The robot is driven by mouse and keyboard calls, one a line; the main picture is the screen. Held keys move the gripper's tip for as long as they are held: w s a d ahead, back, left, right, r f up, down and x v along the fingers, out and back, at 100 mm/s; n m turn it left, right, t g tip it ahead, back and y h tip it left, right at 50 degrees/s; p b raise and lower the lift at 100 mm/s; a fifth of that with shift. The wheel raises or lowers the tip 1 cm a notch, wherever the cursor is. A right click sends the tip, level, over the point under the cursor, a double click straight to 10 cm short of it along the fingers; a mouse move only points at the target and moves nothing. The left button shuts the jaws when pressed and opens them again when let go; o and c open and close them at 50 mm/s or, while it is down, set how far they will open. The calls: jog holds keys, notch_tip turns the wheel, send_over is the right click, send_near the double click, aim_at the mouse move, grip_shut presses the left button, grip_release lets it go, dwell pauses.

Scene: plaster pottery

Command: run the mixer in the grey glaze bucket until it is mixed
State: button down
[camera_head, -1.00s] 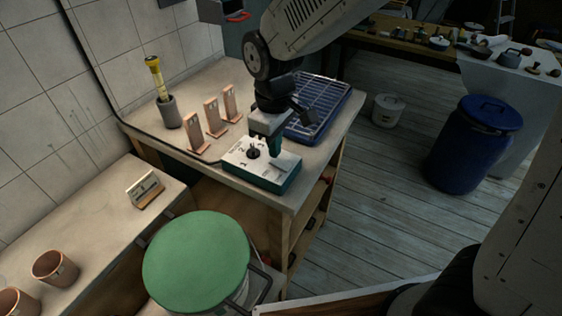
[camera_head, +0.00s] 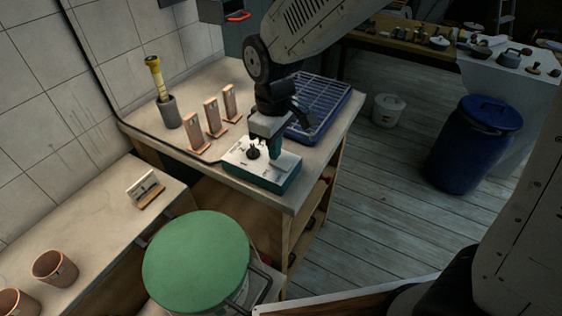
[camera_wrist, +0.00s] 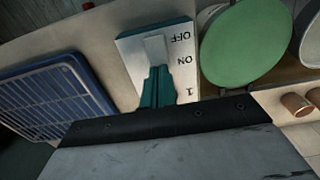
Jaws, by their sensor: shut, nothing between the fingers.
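A control box (camera_head: 240,167) with a white top and teal base stands on the bench. It has a black knob (camera_head: 253,153), and in the wrist view its face reads OFF, ON and 1 beside a pale rocker switch (camera_wrist: 155,47). A green round top (camera_head: 197,262) is in front of the bench. I cannot make out the mixer or the grey glaze.
A blue rack tray (camera_head: 322,108) lies behind the box. Several upright copper-coloured stands (camera_head: 193,134) and a grey pot (camera_head: 169,113) with a yellow-topped tool are to the left. A white bucket (camera_head: 388,109) and blue barrel (camera_head: 473,145) stand on the open floor at right.

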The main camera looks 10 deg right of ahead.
aim_at(289, 174)
jog(key=shift+f, duration=0.6)
dwell(0.3)
jog(key=shift+r, duration=3.55)
jog(key=s+d+r+m, duration=0.3)
jog(key=s+d+m, duration=0.2)
jog(key=s+d, duration=0.4)
jog(key=s+d+r+m+t, duration=0.1)
jog(key=s+d+r+m, duration=0.2)
jog(key=s+d, duration=0.7)
jog(key=shift+s+d+r+m, duration=0.25)
jog(key=shift+d+r+m, duration=0.15)
jog(key=shift+d+m, duration=0.7)
jog(key=shift+a, duration=0.15)
